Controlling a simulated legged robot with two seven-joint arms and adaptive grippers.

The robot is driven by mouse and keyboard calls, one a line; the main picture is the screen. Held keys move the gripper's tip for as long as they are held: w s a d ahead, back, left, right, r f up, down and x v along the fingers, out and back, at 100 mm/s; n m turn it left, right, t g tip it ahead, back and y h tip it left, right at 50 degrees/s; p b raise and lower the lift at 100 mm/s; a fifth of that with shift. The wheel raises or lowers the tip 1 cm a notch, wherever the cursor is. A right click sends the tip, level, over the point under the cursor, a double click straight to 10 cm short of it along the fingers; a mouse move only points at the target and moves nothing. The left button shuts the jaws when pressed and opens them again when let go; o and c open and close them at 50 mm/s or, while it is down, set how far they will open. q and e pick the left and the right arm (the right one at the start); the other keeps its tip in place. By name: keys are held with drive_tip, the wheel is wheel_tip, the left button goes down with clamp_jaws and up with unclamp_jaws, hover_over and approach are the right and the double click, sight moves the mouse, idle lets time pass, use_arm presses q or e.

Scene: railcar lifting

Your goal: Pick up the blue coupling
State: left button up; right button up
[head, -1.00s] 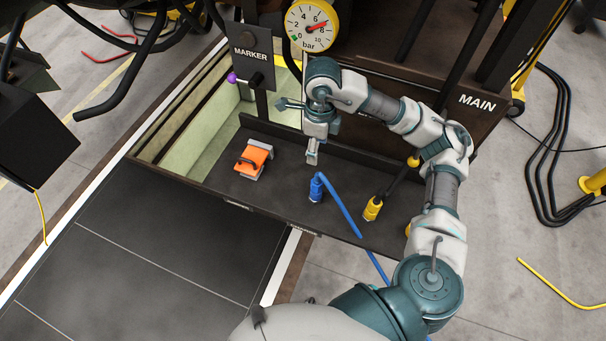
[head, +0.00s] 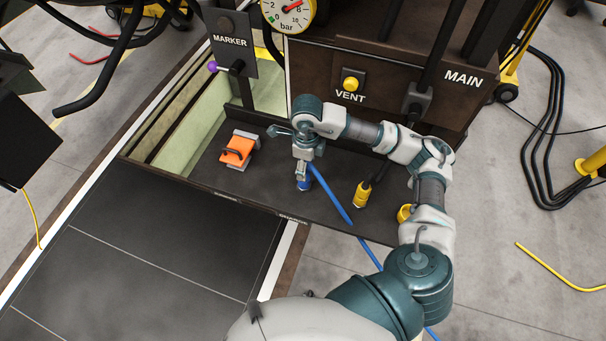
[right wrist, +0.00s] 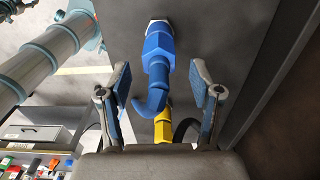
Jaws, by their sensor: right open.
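The blue coupling (head: 304,184) stands on the dark shelf (head: 268,190), with a blue hose running from it toward the lower right. My right gripper (head: 302,172) is over the coupling and partly hides it in the head view. In the right wrist view the coupling (right wrist: 158,55) lies ahead, between and beyond the two open fingers of my right gripper (right wrist: 160,90). The fingers are spread on either side, apart from it. My left gripper is not in view.
A yellow coupling (head: 361,194) stands right of the blue one. An orange block with a handle (head: 238,149) sits to the left. Behind are the MAIN panel (head: 400,75), a yellow VENT button (head: 351,83) and the MARKER plate (head: 230,45).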

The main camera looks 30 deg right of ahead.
drive_tip(key=f, duration=0.1)
drive_tip(key=f+b, duration=0.1)
drive_tip(key=f, duration=0.1)
drive_tip(key=shift+w+d, duration=0.2)
drive_tip(key=shift+d, duration=0.2)
drive_tip(key=shift+a+r, duration=0.15)
drive_tip(key=shift+a, duration=0.2)
drive_tip(key=shift+c, duration=0.9)
drive_tip(key=shift+a, duration=0.25)
drive_tip(key=c, duration=0.4)
drive_tip(key=shift+s+a+r, duration=0.1)
drive_tip(key=shift+a, duration=0.15)
clamp_jaws()
drive_tip(key=shift+d, duration=0.2)
